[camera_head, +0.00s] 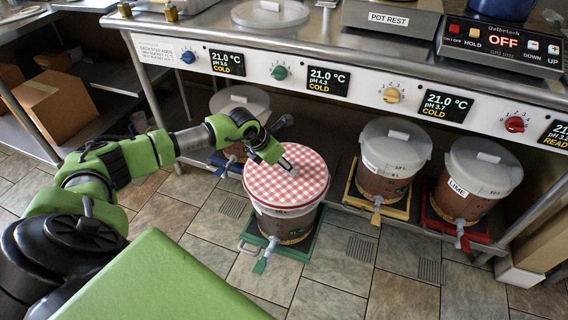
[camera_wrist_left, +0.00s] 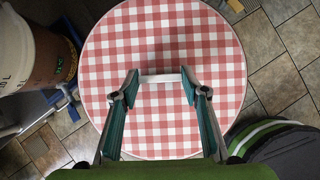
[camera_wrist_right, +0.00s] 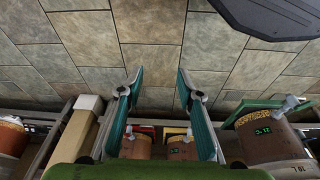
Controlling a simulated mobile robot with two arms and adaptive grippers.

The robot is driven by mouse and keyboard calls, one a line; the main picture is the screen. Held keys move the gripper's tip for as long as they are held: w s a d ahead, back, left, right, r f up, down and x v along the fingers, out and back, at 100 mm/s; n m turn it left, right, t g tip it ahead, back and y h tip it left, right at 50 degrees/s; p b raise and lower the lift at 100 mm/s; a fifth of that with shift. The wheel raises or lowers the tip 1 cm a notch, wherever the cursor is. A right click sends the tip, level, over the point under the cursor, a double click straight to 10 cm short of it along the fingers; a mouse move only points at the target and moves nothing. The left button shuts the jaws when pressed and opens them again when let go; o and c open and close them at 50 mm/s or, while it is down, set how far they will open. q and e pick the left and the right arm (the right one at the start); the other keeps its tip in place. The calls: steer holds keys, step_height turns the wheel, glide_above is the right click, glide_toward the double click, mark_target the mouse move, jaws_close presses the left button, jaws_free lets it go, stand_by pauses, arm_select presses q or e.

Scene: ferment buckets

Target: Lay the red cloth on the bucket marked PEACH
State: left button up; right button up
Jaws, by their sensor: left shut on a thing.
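The round red-and-white checked cloth (camera_head: 285,172) sits on top of a bucket (camera_head: 287,223) on a green base. It fills the middle of the left wrist view (camera_wrist_left: 150,40). My left gripper (camera_head: 290,167) reaches down onto it. The fingertips (camera_wrist_left: 160,85) are at the two ends of a pale handle on the cloth's top, shut on it. The cloth covers the bucket's rim, and the bucket's label is too hidden to read. I cannot make out the word PEACH anywhere. My right gripper (camera_wrist_right: 157,85) is open and empty above the floor.
Lidded buckets stand on a yellow base (camera_head: 392,160), a red base labelled LIME (camera_head: 470,185), and a blue base (camera_head: 238,105). The steel counter (camera_head: 300,42) with knobs and displays overhangs them. A pale lid (camera_head: 270,13) lies on it. Tiled floor (camera_head: 390,275) is clear in front.

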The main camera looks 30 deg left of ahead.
stand_by(0.3)
arm_select(q)
steer(key=shift+r, duration=0.1)
arm_select(e)
steer(key=shift+s+f, duration=0.1)
steer(key=shift+f, duration=0.45)
steer(key=shift+a+r, duration=0.1)
steer(key=shift+r, duration=0.1)
arm_select(q)
steer(key=shift+f, duration=0.2)
arm_select(e)
steer(key=shift+r, duration=0.15)
stand_by(0.3)
arm_select(q)
steer(key=shift+f, duration=0.1)
arm_select(e)
steer(key=shift+r, duration=0.45)
arm_select(q)
steer(key=shift+f, duration=0.2)
arm_select(e)
steer(key=shift+r, duration=0.35)
steer(key=shift+s+r, duration=0.1)
steer(key=shift+r, duration=0.1)
